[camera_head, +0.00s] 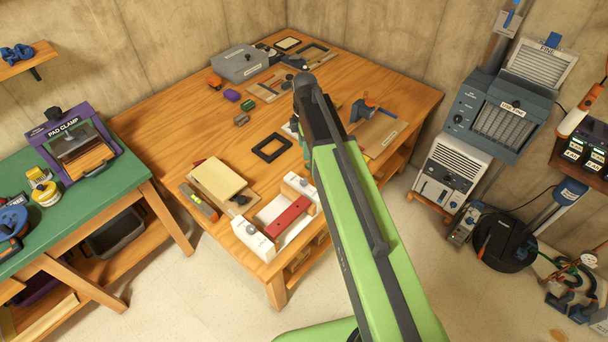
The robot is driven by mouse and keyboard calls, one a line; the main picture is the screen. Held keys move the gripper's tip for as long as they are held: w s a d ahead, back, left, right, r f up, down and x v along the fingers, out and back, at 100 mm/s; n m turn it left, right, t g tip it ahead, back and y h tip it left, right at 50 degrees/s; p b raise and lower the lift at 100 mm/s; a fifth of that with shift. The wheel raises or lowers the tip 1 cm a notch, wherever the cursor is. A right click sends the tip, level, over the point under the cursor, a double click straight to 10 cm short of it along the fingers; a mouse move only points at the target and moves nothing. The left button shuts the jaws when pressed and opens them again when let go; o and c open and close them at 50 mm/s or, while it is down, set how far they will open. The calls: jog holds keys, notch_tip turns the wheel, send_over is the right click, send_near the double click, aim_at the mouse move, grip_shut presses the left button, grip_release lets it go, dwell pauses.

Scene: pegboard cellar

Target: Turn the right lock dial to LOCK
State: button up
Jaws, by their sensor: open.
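A low fixture with white end blocks and a red bar (288,217) sits at the near corner of the wooden table. A small grey knob (301,184) shows on its right-hand block, partly beside my arm. This looks like the right dial. Another grey knob (250,230) is on the left-hand block. The markings are too small to read, so I cannot tell either knob's setting. My green and black arm reaches up across the middle of the view, passing just right of the fixture. I cannot make out gripper fingers; they may be hidden behind the arm.
A cream board (217,180) lies just left of the fixture. A black square frame (271,148) lies farther back on the table (170,117). A green bench (82,190) stands left and grey machines (497,118) stand right. Open floor lies in front.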

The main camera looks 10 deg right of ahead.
aim_at(305, 180)
jog(key=shift+n, duration=0.5)
jog(key=f+b, duration=0.5)
jog(key=b, duration=0.1)
jog(key=f+b, duration=0.5)
jog(key=f, duration=0.1)
jog(key=f+b, duration=0.6)
jog(key=shift+w+f+b, duration=0.25)
jog(key=shift+w+b, duration=0.05)
jog(key=shift+b, duration=0.05)
jog(key=shift+r, duration=0.1)
jog(key=shift+c, duration=0.4)
jog(key=shift+d, duration=0.1)
grip_shut()
